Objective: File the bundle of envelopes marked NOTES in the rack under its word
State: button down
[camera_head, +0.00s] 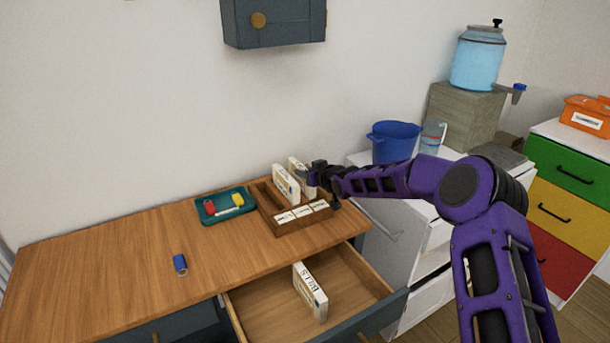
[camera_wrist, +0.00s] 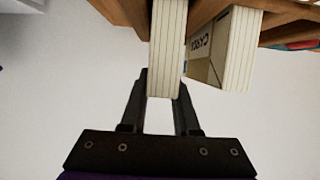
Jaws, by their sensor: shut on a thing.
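My gripper (camera_head: 317,177) is at the right end of the wooden rack (camera_head: 305,228). It is shut on a cream bundle of envelopes (camera_head: 300,172), which shows edge-on between the fingers (camera_wrist: 160,90) in the wrist view (camera_wrist: 167,50). The held bundle's word is not readable. It is upright over or in the rack; I cannot tell whether it touches the bottom. Another bundle (camera_head: 285,185) stands in the rack to its left; in the wrist view its word (camera_wrist: 204,42) seems to read CARDS. The rack's front has three white labels (camera_head: 302,212), too small to read.
A teal tray (camera_head: 212,218) with small red and yellow things lies left of the rack. A blue cylinder (camera_head: 180,264) is on the wooden top (camera_head: 100,262). A blue bucket (camera_head: 393,142) stands behind my arm.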

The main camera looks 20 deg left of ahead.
jog(key=shift+f, duration=0.25)
jog(key=shift+f, duration=0.1)
jog(key=shift+f+b, duration=0.15)
jog(key=shift+b, duration=0.15)
jog(key=c, duration=0.7)
grip_release()
jog(key=shift+o, duration=0.2)
jog(key=shift+r+p, duration=0.4)
jog(key=v, duration=1.2)
jog(key=shift+f, duration=0.15)
